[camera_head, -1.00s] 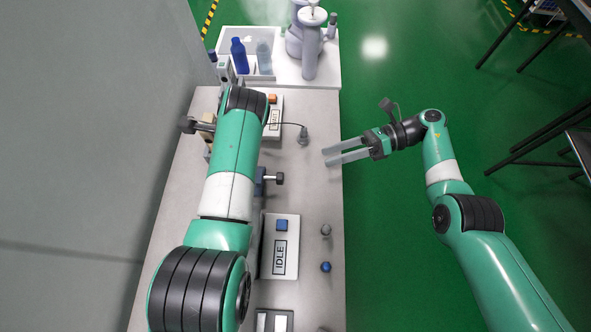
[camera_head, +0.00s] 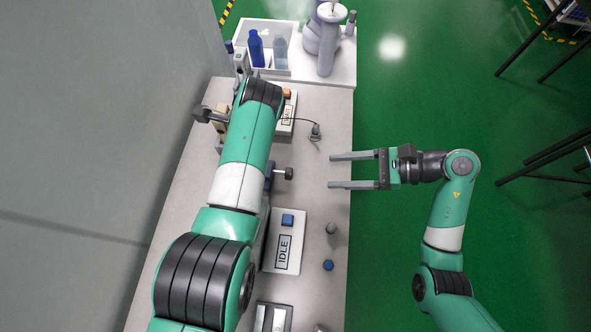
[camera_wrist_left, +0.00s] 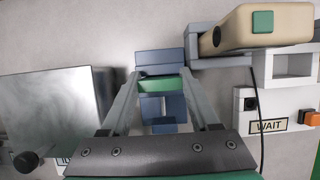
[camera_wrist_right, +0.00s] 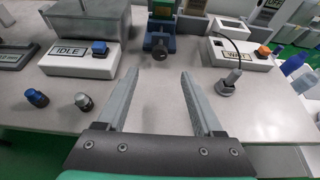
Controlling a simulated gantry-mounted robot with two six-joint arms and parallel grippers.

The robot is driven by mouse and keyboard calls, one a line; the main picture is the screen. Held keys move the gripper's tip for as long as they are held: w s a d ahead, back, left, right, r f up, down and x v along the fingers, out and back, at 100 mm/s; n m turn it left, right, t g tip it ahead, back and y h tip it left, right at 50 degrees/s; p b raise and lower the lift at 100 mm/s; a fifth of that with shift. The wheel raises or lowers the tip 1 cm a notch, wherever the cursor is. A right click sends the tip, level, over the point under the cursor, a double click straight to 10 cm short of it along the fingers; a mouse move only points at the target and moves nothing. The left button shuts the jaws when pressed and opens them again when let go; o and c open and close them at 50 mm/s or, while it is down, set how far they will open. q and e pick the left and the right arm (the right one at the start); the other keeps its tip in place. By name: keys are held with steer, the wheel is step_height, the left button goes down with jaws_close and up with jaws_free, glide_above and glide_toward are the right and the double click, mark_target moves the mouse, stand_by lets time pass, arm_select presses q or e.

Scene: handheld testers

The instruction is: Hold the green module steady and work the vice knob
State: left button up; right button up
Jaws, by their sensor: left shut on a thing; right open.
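The green module (camera_wrist_left: 160,84) sits in the blue vice (camera_wrist_left: 163,107) in the left wrist view. My left gripper (camera_wrist_left: 162,82) is shut on the module, one finger at each side. In the head view my left arm hides the module and left fingers; the vice's dark knob (camera_head: 289,173) sticks out to the right. The knob (camera_wrist_right: 160,52) also shows ahead in the right wrist view, with the green module (camera_wrist_right: 163,9) above it. My right gripper (camera_head: 333,171) is open and empty, apart from the knob, its fingers pointing left at the bench's right edge.
An IDLE box (camera_head: 284,255) and a WAIT box (camera_wrist_right: 233,54) flank the vice. A cabled grey plug (camera_head: 316,132), a grey knob (camera_head: 331,228) and a blue knob (camera_head: 328,265) stand near the bench edge. A beige tester (camera_wrist_left: 263,27) is beside the module.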

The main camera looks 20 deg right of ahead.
mark_target(288, 173)
steer(key=x, duration=1.1)
jaws_close()
